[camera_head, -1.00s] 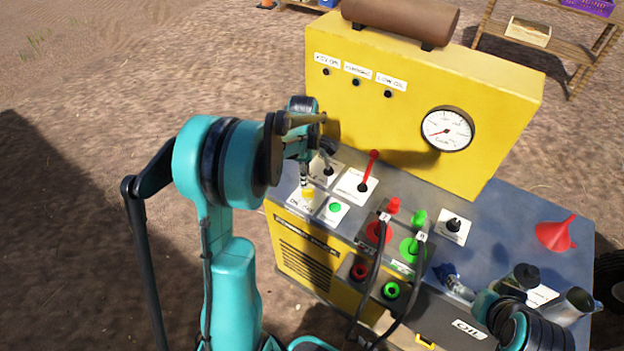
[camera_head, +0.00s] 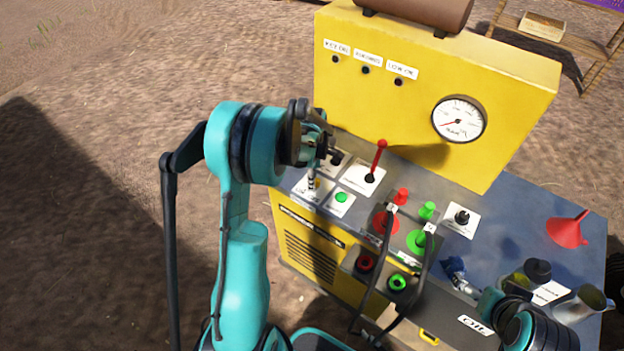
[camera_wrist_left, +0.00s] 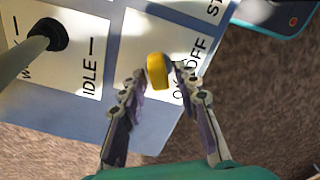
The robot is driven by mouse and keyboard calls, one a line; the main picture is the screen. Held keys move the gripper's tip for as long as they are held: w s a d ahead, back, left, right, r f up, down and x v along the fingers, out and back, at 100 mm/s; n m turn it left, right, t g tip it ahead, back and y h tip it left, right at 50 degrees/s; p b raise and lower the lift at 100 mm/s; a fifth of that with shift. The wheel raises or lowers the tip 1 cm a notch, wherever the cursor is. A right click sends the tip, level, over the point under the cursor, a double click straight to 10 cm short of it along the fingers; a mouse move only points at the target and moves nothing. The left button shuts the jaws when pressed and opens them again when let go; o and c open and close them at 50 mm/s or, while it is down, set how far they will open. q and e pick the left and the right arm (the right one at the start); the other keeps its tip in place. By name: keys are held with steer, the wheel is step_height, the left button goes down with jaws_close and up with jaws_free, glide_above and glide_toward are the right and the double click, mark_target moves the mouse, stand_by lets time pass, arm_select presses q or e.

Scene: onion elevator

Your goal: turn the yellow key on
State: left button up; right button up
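The yellow key (camera_wrist_left: 157,70) stands on a white plate marked ON and OFF at the panel's left end. It shows as a small yellow spot in the head view (camera_head: 318,184). My left gripper (camera_wrist_left: 160,73) has one finger on each side of the key, with narrow gaps showing; I cannot tell whether either finger touches it. In the head view the left wrist hides part of the plate. The KEY ON lamp (camera_head: 335,59) looks dark. My right gripper (camera_head: 455,274) hangs low over the front right of the machine; its finger opening is too small to tell.
Beside the key are a green button (camera_head: 341,197), a red lever (camera_head: 379,150) and a black IDLE knob (camera_wrist_left: 48,35). Black cables rise over red and green connectors (camera_head: 418,241). A red funnel (camera_head: 568,229) stands at the right. A gauge (camera_head: 459,119) is on the yellow housing.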

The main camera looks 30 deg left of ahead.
arm_select(q)
jaws_close()
steer(key=shift+m, duration=0.4)
steer(key=m, duration=0.2)
steer(key=m+b, duration=0.1)
steer(key=m, duration=0.2)
steer(key=shift+w+m, duration=0.2)
steer(key=shift+m, duration=0.1)
steer(key=m, duration=0.5)
steer(key=shift+w+m, duration=0.15)
steer(key=shift+m, duration=0.15)
steer(key=shift+o, duration=1.9)
jaws_free()
steer(key=shift+r, duration=0.1)
